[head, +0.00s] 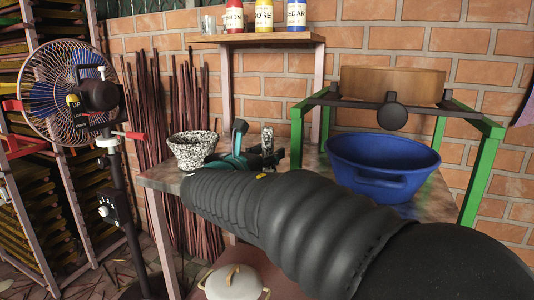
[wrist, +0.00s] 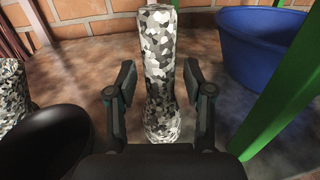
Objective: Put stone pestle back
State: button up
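The stone pestle (wrist: 158,75), speckled grey, black and white, stands upright on the table in the wrist view, with a wider foot at its lower end. My gripper (wrist: 160,85) is open, with one finger on each side of the pestle and a small gap at both sides. In the head view my gripper (head: 255,155) is over the table, partly hidden by my arm. The speckled stone mortar (head: 193,149) stands to its left, and part of it shows at the left edge of the wrist view (wrist: 12,85).
A blue basin (head: 383,165) stands on the table (head: 160,178) at the right, by a green frame (head: 470,180). A shelf (head: 258,39) with bottles is behind. A fan (head: 75,90) stands left. A lidded white pot (head: 233,284) is below.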

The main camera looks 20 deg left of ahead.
jog(key=shift+r, duration=0.1)
jog(key=v, duration=1.2)
jog(key=shift+b, duration=0.3)
